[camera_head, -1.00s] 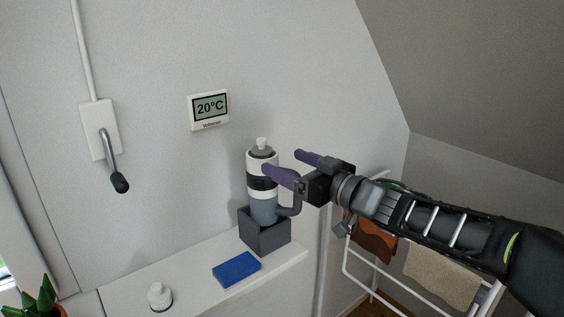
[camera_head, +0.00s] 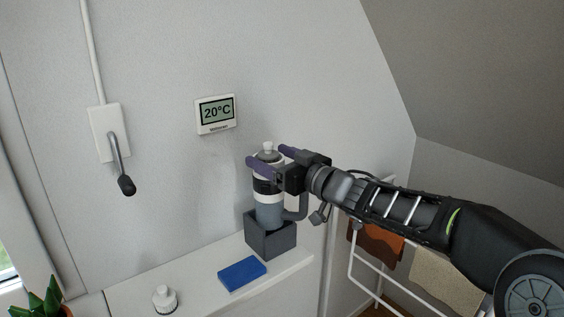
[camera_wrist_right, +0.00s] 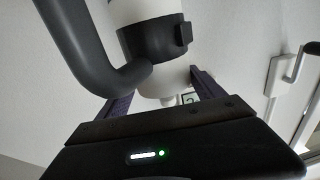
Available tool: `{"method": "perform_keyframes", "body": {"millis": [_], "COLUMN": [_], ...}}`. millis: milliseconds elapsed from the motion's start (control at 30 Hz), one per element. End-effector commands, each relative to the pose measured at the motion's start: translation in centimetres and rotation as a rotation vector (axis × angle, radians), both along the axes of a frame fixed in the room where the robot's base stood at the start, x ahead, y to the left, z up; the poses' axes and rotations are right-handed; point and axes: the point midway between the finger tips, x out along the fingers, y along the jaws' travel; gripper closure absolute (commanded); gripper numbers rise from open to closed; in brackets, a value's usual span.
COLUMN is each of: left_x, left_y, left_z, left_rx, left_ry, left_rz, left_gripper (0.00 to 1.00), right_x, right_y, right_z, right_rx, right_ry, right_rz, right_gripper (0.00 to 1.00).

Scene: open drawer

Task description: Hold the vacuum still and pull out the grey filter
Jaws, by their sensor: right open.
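The vacuum (camera_head: 268,214) stands upright in a dark grey box (camera_head: 259,241) on the white ledge. It has a white and grey body, a black band and a curved grey handle (camera_head: 299,207) on its right. Its grey top with a white knob (camera_head: 268,146) looks like the filter; my gripper partly hides it. My right gripper (camera_head: 268,157) is open, its purple fingers on either side of the vacuum's upper part. In the right wrist view, the white body and black band (camera_wrist_right: 152,38) lie between the fingers (camera_wrist_right: 162,92); contact cannot be told. My left gripper is not in view.
A drying rack with cloths (camera_head: 376,243) stands at the right. A thermostat (camera_head: 215,113) and a lever switch (camera_head: 110,134) are on the wall behind.

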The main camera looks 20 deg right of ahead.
Motion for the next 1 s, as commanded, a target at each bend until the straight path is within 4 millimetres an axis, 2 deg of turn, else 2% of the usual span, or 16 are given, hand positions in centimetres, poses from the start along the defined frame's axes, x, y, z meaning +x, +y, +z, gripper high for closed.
{"method": "perform_keyframes", "body": {"millis": [300,1000], "left_x": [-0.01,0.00], "left_y": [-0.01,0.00], "left_z": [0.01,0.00], "left_rx": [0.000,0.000], "left_ry": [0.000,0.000], "left_rz": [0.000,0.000], "left_gripper": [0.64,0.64], "right_x": [0.17,0.17], "right_y": [0.08,0.03], "right_z": [-0.01,-0.04], "right_rx": [0.001,0.000], "right_ry": [0.000,0.001], "right_rz": [0.000,-0.001], "right_gripper": [0.24,0.81]}}
